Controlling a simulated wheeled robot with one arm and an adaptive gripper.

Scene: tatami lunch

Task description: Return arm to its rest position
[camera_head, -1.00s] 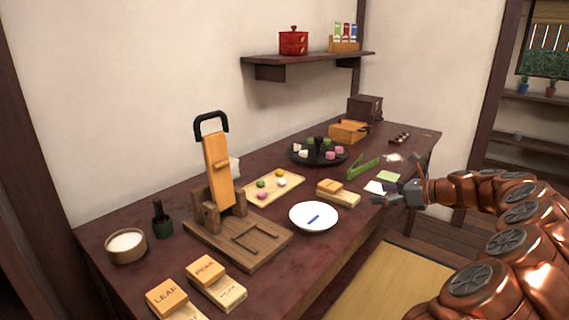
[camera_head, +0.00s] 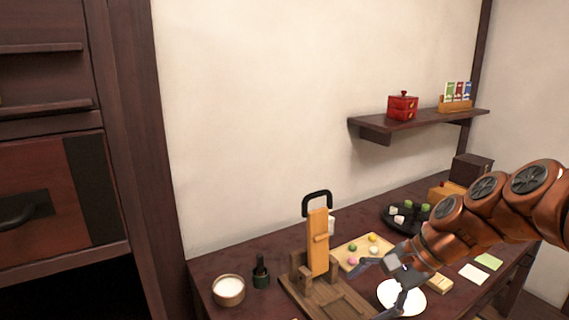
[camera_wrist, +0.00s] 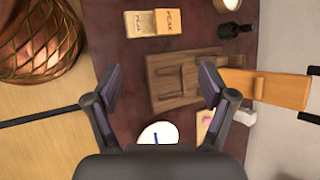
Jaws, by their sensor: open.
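My copper-coloured arm reaches in from the right in the head view. My gripper (camera_head: 382,288) hangs above the counter near the white plate (camera_head: 412,299), which it partly covers. Its two fingers (camera_wrist: 162,92) are spread apart in the wrist view with nothing between them. Below them lies the wooden base board (camera_wrist: 183,80) of the upright press. The press's orange lever (camera_head: 318,243) with a black handle stands just left of my gripper in the head view. The white plate also shows in the wrist view (camera_wrist: 150,131), with a blue mark on it.
The dark counter (camera_head: 212,267) holds a white-filled bowl (camera_head: 229,291), a dark green bottle (camera_head: 261,270), a tray of sweets (camera_head: 348,262) and a black platter (camera_head: 396,225). Wooden blocks (camera_wrist: 153,22) show in the wrist view. A wall shelf (camera_head: 432,121) and dark cabinet (camera_head: 60,200) stand behind.

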